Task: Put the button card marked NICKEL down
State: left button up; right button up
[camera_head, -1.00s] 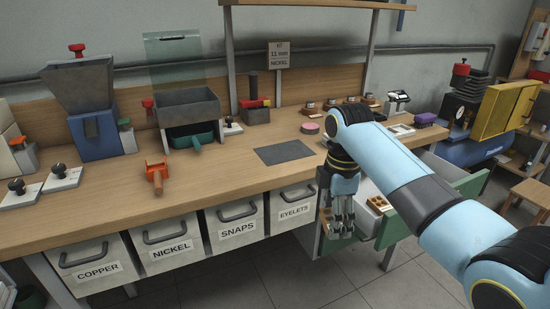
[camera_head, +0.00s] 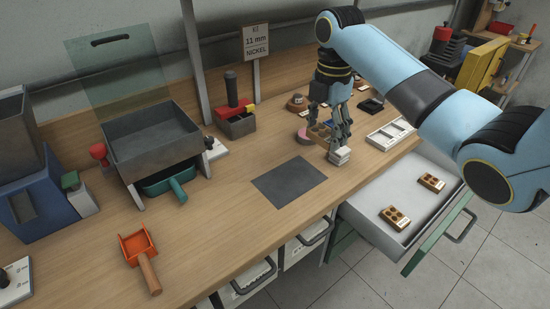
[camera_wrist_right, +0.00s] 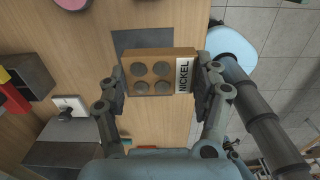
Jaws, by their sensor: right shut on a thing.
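The button card marked NICKEL (camera_wrist_right: 153,73) is a brown block with several grey round buttons and a white end label, read in the right wrist view. My right gripper (camera_wrist_right: 162,80) is shut on it, one finger at each end. In the head view the right gripper (camera_head: 338,138) points down over the bench's right part, near the front edge, with the card (camera_head: 320,131) between its fingers. The card appears above the wood, but its exact height cannot be told. A dark grey mat (camera_head: 289,183) lies left of the gripper. My left gripper is out of view.
An open drawer (camera_head: 377,246) below the bench front holds two more button cards (camera_head: 397,217). A white divided tray (camera_head: 390,135) and a pink disc (camera_head: 303,136) lie near the gripper. An orange scoop (camera_head: 137,249) lies left.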

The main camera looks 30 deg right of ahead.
jog(key=w+a+f, duration=0.1)
jog(key=a+f, duration=0.2)
jog(key=a, duration=0.3)
jog(key=p, duration=0.1)
send_over(277, 187)
jog(key=f, duration=0.3)
jog(key=shift+d+f, duration=0.1)
jog(key=shift+d, duration=0.2)
jog(key=shift+a+f, duration=0.15)
jog(key=shift+a, duration=0.1)
jog(key=shift+f, duration=0.25)
notch_tip(277, 187, down, 4)
jog(key=shift+a+r, duration=0.1)
jog(key=shift+r, duration=0.15)
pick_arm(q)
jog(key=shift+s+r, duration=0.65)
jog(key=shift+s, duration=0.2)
pick_arm(e)
jog(key=shift+f, duration=0.1)
jog(key=shift+f, duration=0.1)
jog(key=o, duration=1.2)
jog(key=shift+c, duration=0.2)
